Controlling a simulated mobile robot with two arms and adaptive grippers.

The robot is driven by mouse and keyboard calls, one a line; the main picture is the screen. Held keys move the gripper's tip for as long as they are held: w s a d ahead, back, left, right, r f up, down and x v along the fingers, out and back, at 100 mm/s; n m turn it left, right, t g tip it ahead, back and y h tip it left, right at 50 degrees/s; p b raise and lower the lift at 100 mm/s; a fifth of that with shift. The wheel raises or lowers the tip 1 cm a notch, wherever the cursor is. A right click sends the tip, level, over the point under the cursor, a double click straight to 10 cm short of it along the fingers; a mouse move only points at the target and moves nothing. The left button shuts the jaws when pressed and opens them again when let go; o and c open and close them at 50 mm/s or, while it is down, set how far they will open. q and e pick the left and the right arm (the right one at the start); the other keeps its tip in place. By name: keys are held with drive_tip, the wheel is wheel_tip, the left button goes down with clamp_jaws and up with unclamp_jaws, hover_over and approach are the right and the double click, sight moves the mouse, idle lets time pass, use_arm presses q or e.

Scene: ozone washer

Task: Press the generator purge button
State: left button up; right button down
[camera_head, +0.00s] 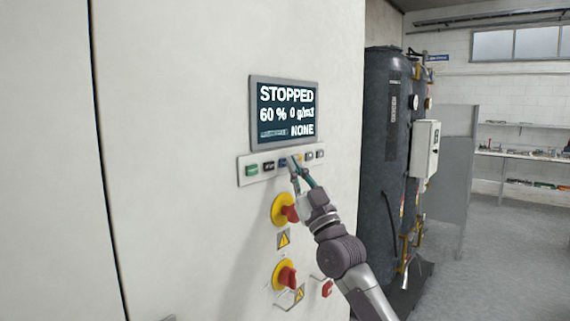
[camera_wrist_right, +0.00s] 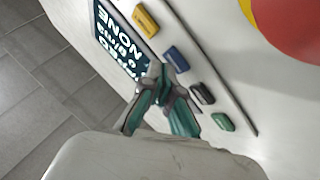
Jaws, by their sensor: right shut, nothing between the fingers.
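A row of small buttons sits on a pale strip (camera_head: 243,180) below the display. From left to right it has a green button (camera_head: 251,169), a black one (camera_head: 268,165), a blue one (camera_head: 283,162), a yellow one and two dark ones. Their labels are too small to read, so I cannot tell which is purge. My right gripper (camera_head: 294,163) is shut and empty, its tips close in front of the row near the blue and yellow buttons. In the wrist view the tips (camera_wrist_right: 160,75) appear beside the blue button (camera_wrist_right: 176,59); contact cannot be told. My left gripper is out of view.
The display (camera_head: 285,112) reads STOPPED, 60 %, NONE. Two red-and-yellow rotary switches (camera_head: 285,209) (camera_head: 286,275) stick out of the cabinet below the buttons, close to my right arm. A dark tank (camera_head: 385,150) stands to the right, with open floor beyond.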

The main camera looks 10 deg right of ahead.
drive_tip(key=shift+w+a, duration=0.2)
drive_tip(key=shift+w, duration=0.1)
idle(0.7)
drive_tip(key=shift+s+d, duration=0.5)
drive_tip(key=shift+s, duration=0.15)
drive_tip(key=s+d, duration=0.1)
drive_tip(key=s, duration=0.1)
drive_tip(key=s+d, duration=0.2)
idle(0.5)
idle(0.6)
